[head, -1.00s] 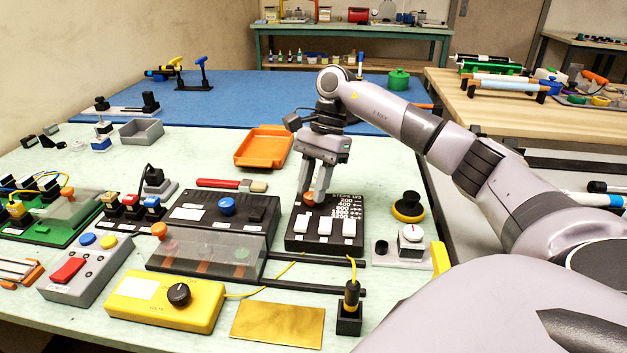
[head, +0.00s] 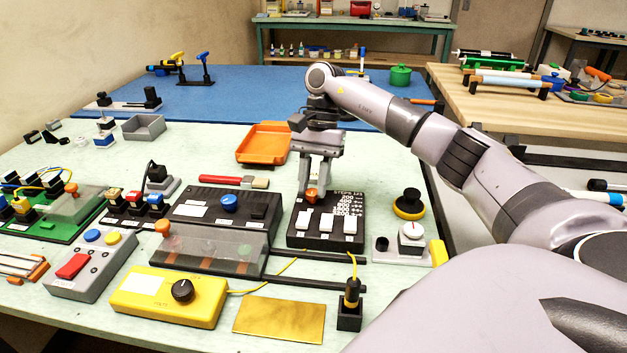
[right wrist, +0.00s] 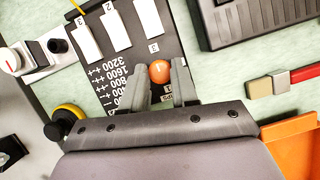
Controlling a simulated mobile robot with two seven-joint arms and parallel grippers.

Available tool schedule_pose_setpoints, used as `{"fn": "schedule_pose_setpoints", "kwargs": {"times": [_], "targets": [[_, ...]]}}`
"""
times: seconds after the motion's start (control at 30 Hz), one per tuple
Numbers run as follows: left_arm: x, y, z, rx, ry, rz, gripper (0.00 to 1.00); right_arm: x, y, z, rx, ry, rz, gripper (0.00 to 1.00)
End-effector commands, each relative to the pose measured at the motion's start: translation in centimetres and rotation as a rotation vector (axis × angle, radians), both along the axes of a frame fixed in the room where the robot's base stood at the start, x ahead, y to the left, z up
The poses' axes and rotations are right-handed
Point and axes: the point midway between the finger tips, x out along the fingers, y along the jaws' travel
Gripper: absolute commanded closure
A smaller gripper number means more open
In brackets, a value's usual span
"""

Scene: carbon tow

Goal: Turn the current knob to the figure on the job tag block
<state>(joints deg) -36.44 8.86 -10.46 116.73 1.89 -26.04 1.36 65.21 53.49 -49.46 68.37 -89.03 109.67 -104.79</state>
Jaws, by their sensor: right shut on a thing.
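My right gripper (head: 314,190) points down at the black block (head: 345,238) and is shut on its small orange knob (head: 312,197). In the right wrist view the knob (right wrist: 159,71) sits between the fingertips (right wrist: 160,75) and has a short light mark on top. The block's face carries a printed table headed STEPS, with figures such as 800, 1600 and 3200, and three white switches (head: 325,222) numbered 1 to 3. I cannot make out a job tag block or its figure. My left gripper is not in view.
A yellow box (head: 150,295) with a black knob stands front left. A black unit with a blue knob (head: 229,202) is left of the block. A white dial (head: 411,233) and a black-and-yellow knob (head: 409,203) stand right. An orange tray (head: 262,143) lies behind.

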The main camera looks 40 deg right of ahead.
Motion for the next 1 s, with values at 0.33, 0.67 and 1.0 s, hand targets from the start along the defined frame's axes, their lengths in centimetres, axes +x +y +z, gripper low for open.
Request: {"fn": "schedule_pose_setpoints", "kwargs": {"times": [0.33,0.67,1.0], "targets": [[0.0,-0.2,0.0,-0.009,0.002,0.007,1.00,0.0,0.0,0.0,0.000,-0.002,-0.002,0.46],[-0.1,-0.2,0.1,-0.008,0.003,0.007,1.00,0.5,-0.7,2.1,0.000,-0.005,-0.003,0.46],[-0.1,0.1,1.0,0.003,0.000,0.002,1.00,1.2,-2.2,6.3,0.000,-0.002,-0.002,0.46]]}}
